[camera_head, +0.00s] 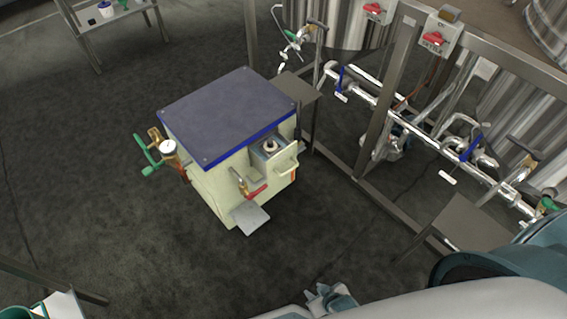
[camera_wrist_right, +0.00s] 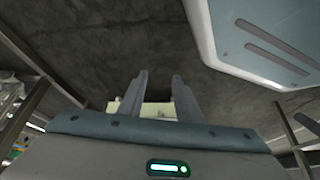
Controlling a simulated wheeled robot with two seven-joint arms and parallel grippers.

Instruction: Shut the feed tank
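Steel tanks stand behind a metal frame at the top and right in the head view; one tank (camera_head: 335,22) is at the top centre. No part is clearly marked as the feed tank. Pipework (camera_head: 385,110) along the frame carries a blue lever (camera_head: 339,78) and another blue lever (camera_head: 471,147). Red switches (camera_head: 375,10) (camera_head: 433,39) sit on grey boxes above. My right gripper (camera_head: 330,299) is at the bottom of the head view, apart from the pipework. In the wrist view its two fingers (camera_wrist_right: 160,75) are spread with nothing visible between their tips. My left gripper is not in view.
A cream cabinet with a dark blue top (camera_head: 225,115) stands on the open floor, with a red lever (camera_head: 256,191) and a green-handled valve (camera_head: 146,155). A grey plate (camera_head: 465,223) juts from the frame. Dark floor is clear around the cabinet.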

